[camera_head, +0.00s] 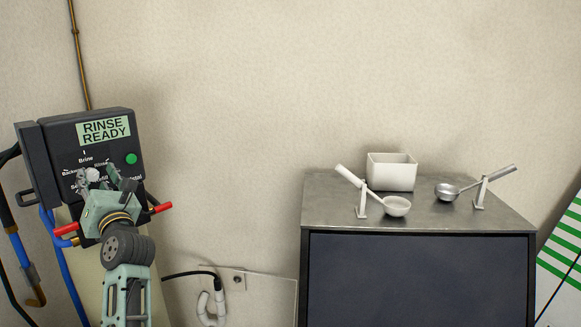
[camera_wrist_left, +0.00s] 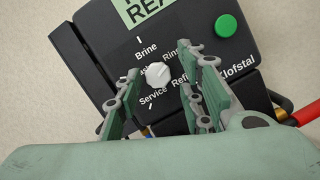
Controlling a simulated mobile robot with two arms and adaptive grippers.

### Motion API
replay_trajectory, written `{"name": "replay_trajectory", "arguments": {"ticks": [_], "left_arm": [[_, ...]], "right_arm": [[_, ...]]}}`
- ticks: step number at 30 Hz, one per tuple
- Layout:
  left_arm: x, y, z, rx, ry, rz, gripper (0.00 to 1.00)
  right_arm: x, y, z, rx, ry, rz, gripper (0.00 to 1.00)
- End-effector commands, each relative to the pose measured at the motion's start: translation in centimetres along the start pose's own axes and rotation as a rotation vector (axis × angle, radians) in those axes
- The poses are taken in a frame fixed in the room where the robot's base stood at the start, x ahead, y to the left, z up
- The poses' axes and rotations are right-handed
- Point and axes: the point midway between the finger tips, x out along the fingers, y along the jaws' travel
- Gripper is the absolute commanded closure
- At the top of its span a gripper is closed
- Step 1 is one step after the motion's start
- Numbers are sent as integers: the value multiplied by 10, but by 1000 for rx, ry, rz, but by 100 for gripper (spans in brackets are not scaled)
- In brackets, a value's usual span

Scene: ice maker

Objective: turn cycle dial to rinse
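The cycle dial (camera_wrist_left: 157,75) is a small white knob on a black control box (camera_head: 60,150). In the left wrist view it sits among printed labels, with Brine above, Service below and a partly covered label starting "Rin" at the upper right. In the head view the dial (camera_head: 93,174) shows just beyond the gripper. My left gripper (camera_wrist_left: 160,90) is open, its green fingers on either side of the dial in the picture. I cannot tell whether they touch it. The left gripper (camera_head: 108,180) also shows in the head view. My right gripper is not in view.
The box has a display (camera_head: 104,130) reading RINSE READY and a green button (camera_head: 131,158). Red levers (camera_head: 66,229) and hoses are below it. At right, a dark cabinet (camera_head: 420,275) carries a white bin (camera_head: 391,172) and two scoops (camera_head: 397,206) on stands.

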Motion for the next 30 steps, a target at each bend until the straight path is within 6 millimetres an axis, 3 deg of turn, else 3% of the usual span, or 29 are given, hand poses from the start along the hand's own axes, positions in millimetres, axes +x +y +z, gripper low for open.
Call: {"name": "replay_trajectory", "arguments": {"ticks": [19, 30], "left_arm": [[-52, 1, 17, 0, -1, 2, 64], [-57, 2, 18, 0, 0, 4, 64]], "right_arm": [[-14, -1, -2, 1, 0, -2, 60], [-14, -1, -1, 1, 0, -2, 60]]}}
